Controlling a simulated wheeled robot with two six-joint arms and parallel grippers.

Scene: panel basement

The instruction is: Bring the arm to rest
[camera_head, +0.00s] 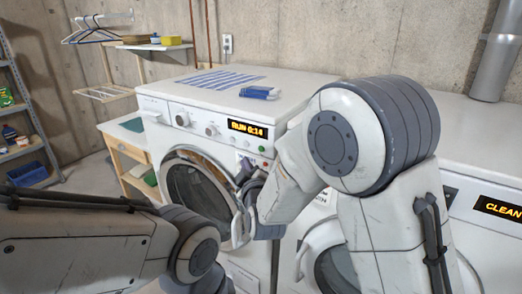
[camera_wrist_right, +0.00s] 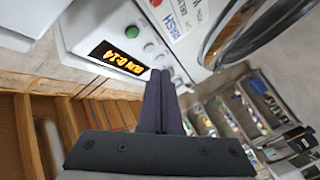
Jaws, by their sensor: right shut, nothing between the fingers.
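My right arm (camera_head: 345,140) reaches in from the right and bends down in front of the white washing machine (camera_head: 155,104). My right gripper (camera_head: 246,174) is beside the machine's front, near its round door and small buttons, partly hidden by my own arm. In the right wrist view its two dark fingers (camera_wrist_right: 160,98) are closed together with nothing between them. The lit display (camera_head: 248,129) reads RUN 0:14 and also shows in the right wrist view (camera_wrist_right: 118,59). My left arm (camera_head: 90,245) crosses the lower left; its gripper is out of the picture.
A second white machine (camera_head: 485,150) with a CLEAN display stands at right. A striped cloth (camera_head: 220,78) and a blue-and-white item (camera_head: 260,93) lie on the washing machine. A shelf rack (camera_head: 22,150) stands at left, and a small wooden unit (camera_head: 125,150) is beside the machine.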

